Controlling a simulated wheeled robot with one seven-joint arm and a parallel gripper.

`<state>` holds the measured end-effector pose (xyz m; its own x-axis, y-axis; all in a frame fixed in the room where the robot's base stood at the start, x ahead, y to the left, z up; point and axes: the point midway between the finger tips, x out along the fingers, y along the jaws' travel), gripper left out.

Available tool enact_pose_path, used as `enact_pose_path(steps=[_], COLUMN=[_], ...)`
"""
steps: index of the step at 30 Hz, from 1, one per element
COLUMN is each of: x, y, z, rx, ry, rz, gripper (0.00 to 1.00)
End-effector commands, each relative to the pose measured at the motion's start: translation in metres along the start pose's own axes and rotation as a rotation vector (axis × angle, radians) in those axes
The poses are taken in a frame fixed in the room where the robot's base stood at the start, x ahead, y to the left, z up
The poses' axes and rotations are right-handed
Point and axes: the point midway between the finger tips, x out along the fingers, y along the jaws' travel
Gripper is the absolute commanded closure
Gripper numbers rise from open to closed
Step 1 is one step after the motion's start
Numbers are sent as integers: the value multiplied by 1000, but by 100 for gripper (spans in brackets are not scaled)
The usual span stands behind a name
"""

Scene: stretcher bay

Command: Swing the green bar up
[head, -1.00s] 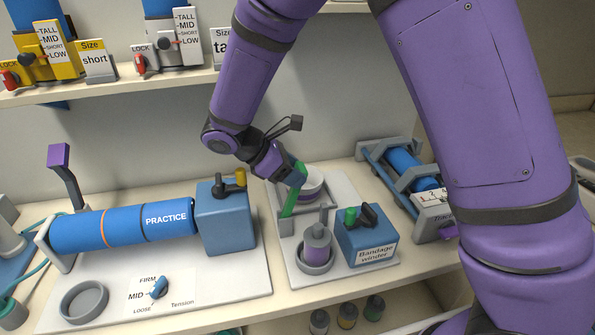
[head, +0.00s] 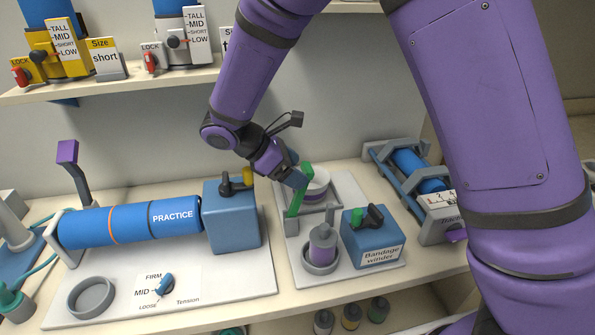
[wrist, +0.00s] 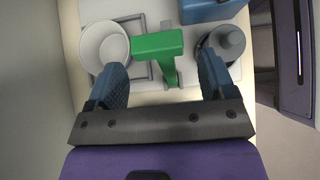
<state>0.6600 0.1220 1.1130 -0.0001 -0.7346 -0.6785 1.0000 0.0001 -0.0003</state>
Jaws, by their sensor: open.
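The green bar (head: 298,196) stands upright, slightly tilted, on the grey base of the bandage winder station. In the wrist view its wide green top (wrist: 158,44) lies ahead of my fingers, roughly midway between them, with its stem below. My gripper (head: 294,176) is open, with its blue fingers beside the bar's upper end in the head view. In the wrist view my gripper (wrist: 162,72) has a finger on each side of the bar's line, with clear gaps. I cannot tell whether either finger touches the bar.
A white round cup (wrist: 104,47) and a grey-capped purple bottle (head: 322,243) flank the bar. The blue bandage winder box (head: 374,240) stands to the right. The blue practice roll (head: 130,224) and its box (head: 230,216) are to the left. A shelf (head: 120,84) hangs above.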

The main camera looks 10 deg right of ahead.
Motion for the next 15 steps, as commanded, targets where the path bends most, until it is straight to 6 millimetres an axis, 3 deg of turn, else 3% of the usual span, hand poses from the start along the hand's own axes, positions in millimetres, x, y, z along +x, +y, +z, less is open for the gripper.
enact_pose_path(steps=[9,15], x=[-60,-85], y=[0,0], z=[-1,-1], rx=[0,-1], ry=[2,1], rz=[3,2], gripper=[23,23])
